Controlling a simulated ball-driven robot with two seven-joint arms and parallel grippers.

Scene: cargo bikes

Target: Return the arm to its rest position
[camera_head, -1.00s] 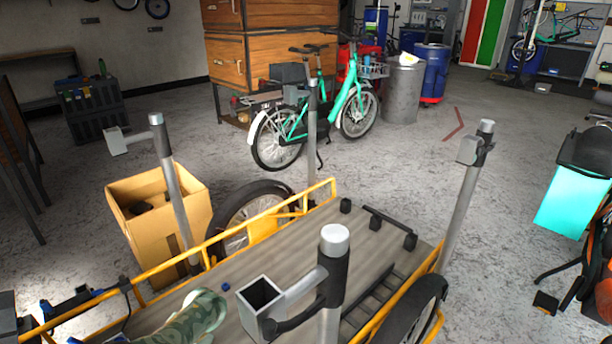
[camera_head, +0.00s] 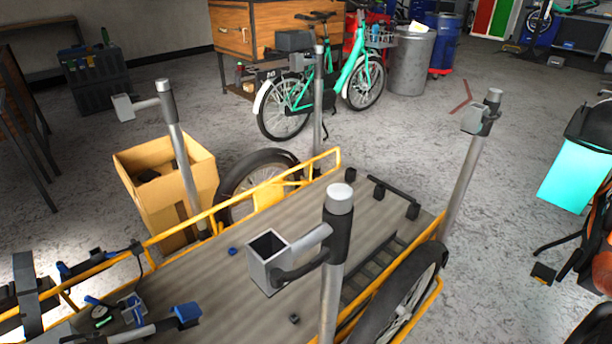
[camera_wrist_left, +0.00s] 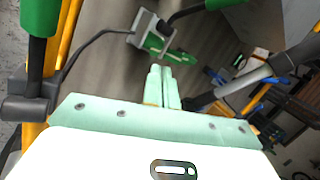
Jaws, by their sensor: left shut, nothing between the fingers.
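My left gripper (camera_wrist_left: 163,88) shows only in its wrist view. Its two pale green fingers are together, with nothing between them. Beyond the fingertips, a green and grey object (camera_wrist_left: 150,32) with a dark cable lies on the grey wooden deck; a gap to the fingers cannot be judged. My right gripper is in neither current view. In the head view no gripper shows; the cargo bike's deck (camera_head: 215,285) fills the lower middle, inside a yellow rail (camera_head: 215,208).
Grey posts with square sockets rise around the deck, the nearest one (camera_head: 335,250) close in front. Tools, including a blue-ended one (camera_head: 187,314), lie at the lower left. A cardboard box (camera_head: 165,185) stands beside the rail. Open floor (camera_head: 400,140) lies behind the bike.

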